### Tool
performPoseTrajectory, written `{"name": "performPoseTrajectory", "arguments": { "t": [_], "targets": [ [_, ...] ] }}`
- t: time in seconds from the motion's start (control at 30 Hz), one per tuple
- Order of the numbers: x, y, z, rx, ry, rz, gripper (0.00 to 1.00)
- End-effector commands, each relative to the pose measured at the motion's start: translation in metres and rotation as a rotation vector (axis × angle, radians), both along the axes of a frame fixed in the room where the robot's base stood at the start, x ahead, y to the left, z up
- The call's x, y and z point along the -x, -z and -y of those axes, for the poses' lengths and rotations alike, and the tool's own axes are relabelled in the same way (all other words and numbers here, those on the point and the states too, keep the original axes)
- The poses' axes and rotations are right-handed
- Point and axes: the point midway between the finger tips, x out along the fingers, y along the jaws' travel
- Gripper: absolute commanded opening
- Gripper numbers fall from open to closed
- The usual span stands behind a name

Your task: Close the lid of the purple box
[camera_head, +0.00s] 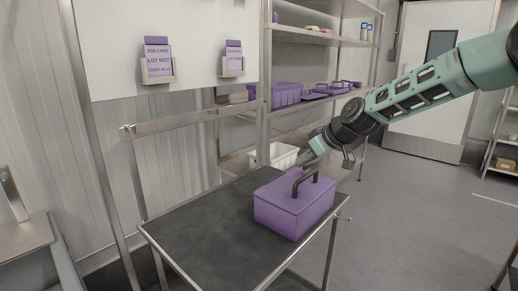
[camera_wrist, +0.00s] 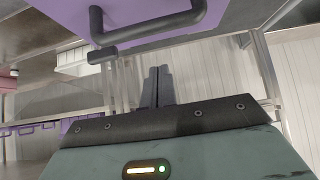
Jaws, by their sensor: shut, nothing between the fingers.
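The purple box (camera_head: 275,215) stands at the right end of the dark-topped table in the head view. Its purple lid (camera_head: 285,192) lies across the top, looking down on the box; I cannot tell whether it is fully seated. A dark bar handle (camera_head: 306,180) rises from the lid and also shows in the wrist view (camera_wrist: 150,33). My gripper (camera_head: 304,160) is above the far side of the box, close to the handle. In the wrist view its fingers (camera_wrist: 157,72) are together and empty, with the handle beyond the tips. Contact with the handle or lid cannot be told.
The table (camera_head: 200,225) is bare left of the box. A white bin (camera_head: 283,154) is behind it, near my gripper. A metal shelf rack (camera_head: 265,100) behind holds purple containers (camera_head: 287,94). A white panel (camera_head: 165,40) hangs at upper left.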

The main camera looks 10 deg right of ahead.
Motion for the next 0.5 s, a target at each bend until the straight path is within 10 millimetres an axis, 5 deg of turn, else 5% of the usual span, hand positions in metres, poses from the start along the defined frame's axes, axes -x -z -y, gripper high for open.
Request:
{"name": "performPoseTrajectory", "arguments": {
  "t": [0.5],
  "targets": [
    [0.023,0.043,0.017,0.001,0.001,-0.009,0.00]
  ]
}}
